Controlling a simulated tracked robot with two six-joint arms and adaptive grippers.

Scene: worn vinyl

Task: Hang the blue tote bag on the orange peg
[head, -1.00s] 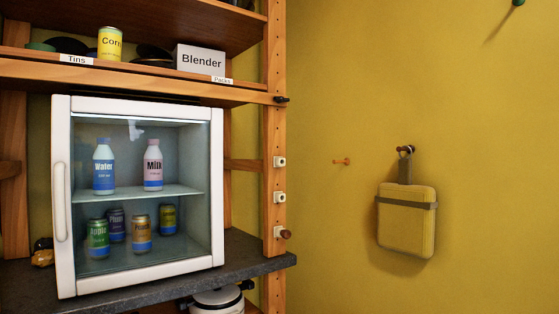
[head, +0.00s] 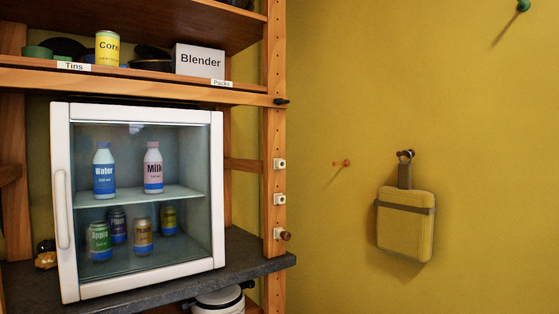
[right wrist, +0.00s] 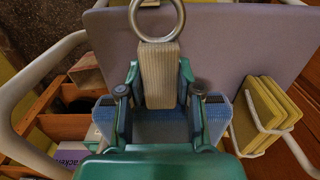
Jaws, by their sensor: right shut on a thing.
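The orange peg (head: 343,163) sticks out of the yellow wall in the head view, left of a hanging yellow bag. It is bare. In the right wrist view, my right gripper (right wrist: 158,88) is shut on a pale ribbed strap (right wrist: 161,75) with a metal ring (right wrist: 157,18) at its top. The blue tote bag (right wrist: 160,130) shows as blue fabric behind and beside the fingers. Most of it is hidden by the gripper. My left gripper is in neither view, and the head view shows neither arm.
A yellow bag (head: 405,226) hangs from a dark peg (head: 405,154) close to the orange one. A green peg (head: 522,6) sits higher right. A wooden shelf post (head: 274,130) and glass-fronted fridge (head: 62,210) stand left. Wall between post and orange peg is clear.

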